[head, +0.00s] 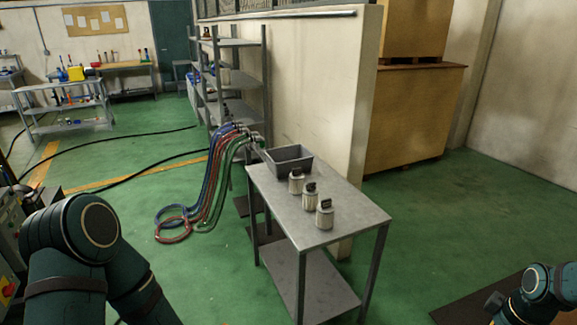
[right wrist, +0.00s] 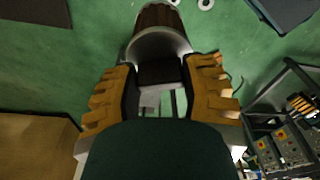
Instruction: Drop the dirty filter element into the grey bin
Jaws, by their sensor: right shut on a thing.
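The dirty filter element (right wrist: 157,18) shows at the top of the right wrist view, a cylinder with a brown body and a pale metal end cap. My right gripper (right wrist: 160,78), with yellow-orange fingers, is shut on its dark top piece. The green floor shows beyond it. The grey bin (head: 290,164) is an open rectangular box at the far end of the small metal table in the head view. In that view my right arm is at the lower right, and its gripper and the filter are out of frame. My left arm is at the lower left, its gripper not visible.
Three pale canisters with dark tops (head: 311,199) stand in a row on the metal table (head: 350,212), in front of the bin. Coiled hoses (head: 205,180) hang to its left. A wall (head: 325,90) stands behind the table. The floor right of it is mostly clear.

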